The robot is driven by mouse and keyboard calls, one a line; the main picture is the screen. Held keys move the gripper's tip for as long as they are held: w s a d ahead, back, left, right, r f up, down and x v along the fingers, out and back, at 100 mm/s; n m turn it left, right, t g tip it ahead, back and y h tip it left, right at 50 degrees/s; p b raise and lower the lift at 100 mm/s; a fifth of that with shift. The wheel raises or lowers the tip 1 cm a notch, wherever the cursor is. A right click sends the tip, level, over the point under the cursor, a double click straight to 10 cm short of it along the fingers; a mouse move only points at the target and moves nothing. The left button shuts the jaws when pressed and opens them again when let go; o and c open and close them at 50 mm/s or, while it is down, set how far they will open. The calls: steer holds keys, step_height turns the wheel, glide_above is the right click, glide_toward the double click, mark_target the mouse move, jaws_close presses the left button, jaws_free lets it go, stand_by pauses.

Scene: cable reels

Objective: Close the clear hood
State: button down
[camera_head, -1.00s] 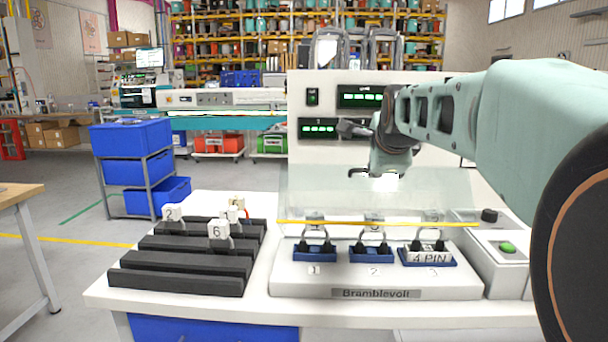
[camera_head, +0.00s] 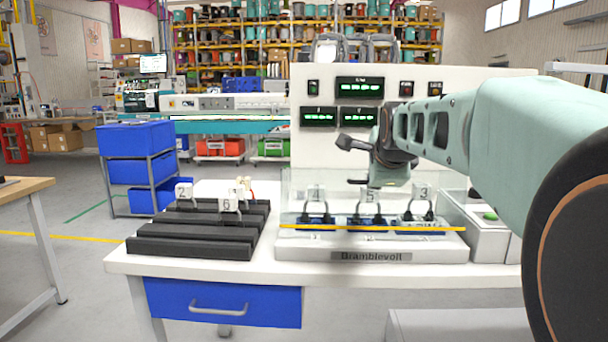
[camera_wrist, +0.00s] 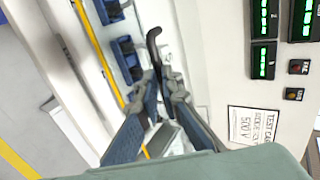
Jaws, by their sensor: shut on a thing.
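The clear hood (camera_head: 300,190) of the Bramblevolt tester is a see-through cover with a yellow front edge (camera_head: 300,227). It is lowered over the row of blue sockets (camera_head: 367,223), and the edge shows low in front of them. I cannot tell whether it touches the base. My gripper (camera_head: 388,182) is above the hood, pointing down, its fingertips partly hidden. A black handle-like piece (camera_head: 357,182) sticks out beside it. In the wrist view, my gripper (camera_wrist: 163,78) is closed around this black curved piece (camera_wrist: 152,42), with the yellow edge (camera_wrist: 100,52) to the left.
The tester's upright panel (camera_head: 340,90) with green displays stands behind the hood. A box with a green button (camera_head: 490,216) is at its right. Black racks (camera_head: 195,245) with numbered tags lie to the left. A blue drawer (camera_head: 222,302) is under the table.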

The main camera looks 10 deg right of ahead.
steer(key=shift+s+f, duration=0.25)
steer(key=shift+f, duration=0.6)
steer(key=c, duration=2.5)
jaws_free()
steer(key=o, duration=0.3)
steer(key=shift+w+f, duration=0.2)
steer(key=shift+w, duration=0.1)
steer(key=shift+o, duration=0.8)
steer(key=shift+r, duration=0.1)
step_height(320, 180, up, 10)
steer(key=shift+r, duration=0.15)
